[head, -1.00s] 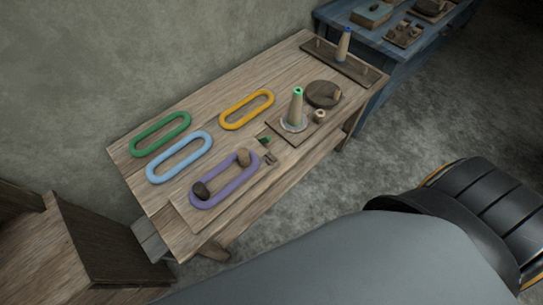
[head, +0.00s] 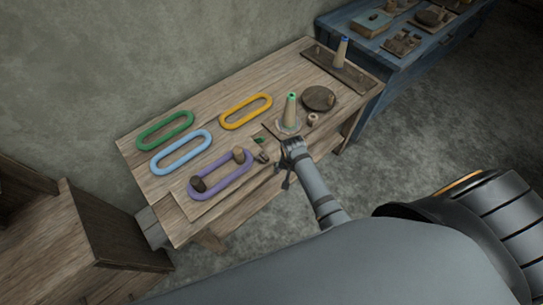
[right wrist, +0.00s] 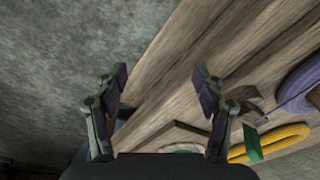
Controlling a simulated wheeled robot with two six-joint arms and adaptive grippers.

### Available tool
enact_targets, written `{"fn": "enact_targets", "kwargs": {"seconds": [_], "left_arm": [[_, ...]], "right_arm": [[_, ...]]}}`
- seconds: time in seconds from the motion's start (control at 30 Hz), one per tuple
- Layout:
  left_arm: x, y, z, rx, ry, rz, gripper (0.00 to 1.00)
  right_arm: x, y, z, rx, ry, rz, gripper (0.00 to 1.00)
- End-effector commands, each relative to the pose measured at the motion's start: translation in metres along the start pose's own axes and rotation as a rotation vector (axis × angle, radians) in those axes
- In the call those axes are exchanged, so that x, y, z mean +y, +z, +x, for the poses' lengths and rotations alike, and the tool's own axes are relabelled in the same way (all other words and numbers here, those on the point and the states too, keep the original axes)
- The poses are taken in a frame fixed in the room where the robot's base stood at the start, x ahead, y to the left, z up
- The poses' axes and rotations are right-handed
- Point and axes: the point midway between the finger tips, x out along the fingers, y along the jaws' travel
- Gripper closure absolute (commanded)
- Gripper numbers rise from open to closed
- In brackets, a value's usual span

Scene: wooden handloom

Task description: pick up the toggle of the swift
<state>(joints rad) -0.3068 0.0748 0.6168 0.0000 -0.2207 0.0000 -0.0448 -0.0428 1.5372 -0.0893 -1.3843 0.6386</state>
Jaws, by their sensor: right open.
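A small greyish wooden piece, which looks like the toggle (head: 262,157), lies by the right end of the swift's board, beside the purple loop (head: 222,184). A wooden piece (right wrist: 245,94), perhaps the toggle, shows outside the right finger. My left gripper is out of view.
A cone (head: 290,110) with a green top stands close behind my right gripper, near a dark round disc (head: 319,98). Green (head: 166,130), blue (head: 181,153) and yellow (head: 246,111) loops lie on the table. A blue table (head: 375,65) stands at the back right.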

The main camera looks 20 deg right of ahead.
Motion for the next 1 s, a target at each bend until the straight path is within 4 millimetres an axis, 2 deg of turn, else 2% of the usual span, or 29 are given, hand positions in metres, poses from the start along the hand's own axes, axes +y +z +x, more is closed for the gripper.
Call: {"fn": "enact_targets", "kwargs": {"seconds": [0.03,0.1,0.17,0.3,0.43,0.6,0.83,1.0], "left_arm": [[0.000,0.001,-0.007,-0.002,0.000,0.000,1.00],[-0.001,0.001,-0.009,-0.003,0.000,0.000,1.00],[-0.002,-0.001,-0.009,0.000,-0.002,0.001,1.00],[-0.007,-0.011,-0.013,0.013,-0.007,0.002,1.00],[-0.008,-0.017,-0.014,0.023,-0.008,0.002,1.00],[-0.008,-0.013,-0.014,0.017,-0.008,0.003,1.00],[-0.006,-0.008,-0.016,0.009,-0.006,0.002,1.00],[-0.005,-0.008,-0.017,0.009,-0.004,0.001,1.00]], "right_arm": [[-0.015,-0.013,-0.031,0.003,-0.010,0.061,0.30],[-0.030,-0.023,-0.059,-0.015,-0.005,0.160,0.30],[-0.047,-0.030,-0.070,-0.037,0.004,0.250,0.30],[-0.085,-0.045,-0.109,-0.078,0.029,0.452,0.30],[-0.104,-0.051,-0.132,-0.100,0.053,0.568,0.30],[-0.105,-0.050,-0.132,-0.104,0.063,0.594,0.30],[-0.103,-0.046,-0.094,-0.104,0.064,0.592,0.30],[-0.103,-0.045,-0.082,-0.103,0.061,0.592,0.30]]}}
